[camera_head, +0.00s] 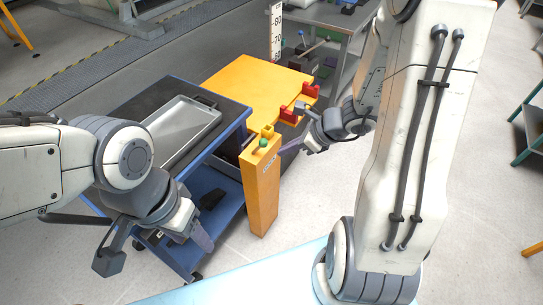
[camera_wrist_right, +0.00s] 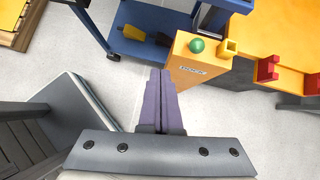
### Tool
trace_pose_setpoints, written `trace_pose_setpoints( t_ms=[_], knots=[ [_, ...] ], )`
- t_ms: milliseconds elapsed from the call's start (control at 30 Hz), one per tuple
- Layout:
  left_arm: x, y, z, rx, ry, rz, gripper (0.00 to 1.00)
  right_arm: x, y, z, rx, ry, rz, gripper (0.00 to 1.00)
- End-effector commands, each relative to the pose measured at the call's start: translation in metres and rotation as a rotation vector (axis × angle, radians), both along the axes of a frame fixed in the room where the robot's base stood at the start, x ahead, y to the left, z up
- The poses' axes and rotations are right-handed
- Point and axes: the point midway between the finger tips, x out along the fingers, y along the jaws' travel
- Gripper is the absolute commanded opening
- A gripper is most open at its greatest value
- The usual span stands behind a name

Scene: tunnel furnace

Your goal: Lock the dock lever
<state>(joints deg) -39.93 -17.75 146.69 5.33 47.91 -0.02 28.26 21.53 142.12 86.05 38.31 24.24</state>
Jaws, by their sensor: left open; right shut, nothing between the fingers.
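The orange dock post (camera_head: 262,195) stands at the near corner of the blue cart. A green ball knob (camera_head: 264,143) sits at its top, beside a yellow bracket (camera_head: 268,131). In the right wrist view the post (camera_wrist_right: 195,75), knob (camera_wrist_right: 197,46) and yellow bracket (camera_wrist_right: 229,48) lie beyond my fingertips, apart from them. My right gripper (camera_head: 291,147) is shut and empty, just right of the post; its purple fingers (camera_wrist_right: 159,76) are together. My left gripper (camera_head: 155,248) is open and empty at the lower left, in front of the cart. The lever's arm cannot be made out.
The blue cart (camera_head: 205,83) carries a grey metal tray (camera_head: 180,132). An orange table (camera_head: 240,82) with red brackets (camera_head: 290,116) adjoins it behind the post. A grey workbench (camera_head: 325,20) stands at the back. Floor right of the post is clear.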

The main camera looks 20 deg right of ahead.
Motion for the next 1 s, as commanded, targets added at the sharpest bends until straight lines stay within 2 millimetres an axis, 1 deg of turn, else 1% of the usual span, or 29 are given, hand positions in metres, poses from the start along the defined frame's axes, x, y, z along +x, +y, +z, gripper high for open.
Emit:
trace_pose_setpoints(
  t_ms=[33, 100, 167, 233, 533, 667, 767, 1000],
  knots=[
    [0.0, 0.0, -0.011, 0.0, 0.0, 0.0, 0.57, 0.001, -0.02, -0.019, 0.025, 0.024, -0.113, 0.0],
    [0.0, 0.0, -0.014, -0.001, -0.001, 0.0, 0.57, 0.003, -0.038, -0.028, 0.051, 0.045, -0.22, 0.0],
    [0.0, 0.0, -0.015, -0.001, -0.001, 0.0, 0.57, 0.003, -0.047, -0.032, 0.063, 0.056, -0.273, 0.0],
    [0.0, 0.0, -0.015, -0.001, -0.001, 0.0, 0.57, 0.003, -0.051, -0.033, 0.071, 0.06, -0.304, 0.0],
    [0.0, 0.0, -0.015, -0.001, -0.001, 0.0, 0.57, 0.004, -0.051, -0.033, 0.07, 0.059, -0.304, 0.0],
    [0.0, 0.0, -0.018, -0.001, -0.001, 0.0, 0.57, 0.007, -0.048, -0.039, 0.071, 0.06, -0.3, 0.0],
    [0.0, 0.0, -0.023, -0.001, -0.001, 0.0, 0.57, 0.015, -0.042, -0.051, 0.071, 0.061, -0.298, 0.0],
    [0.0, 0.0, -0.037, -0.001, -0.001, 0.0, 0.57, 0.041, -0.023, -0.091, 0.071, 0.062, -0.297, 0.0]
  ],
)
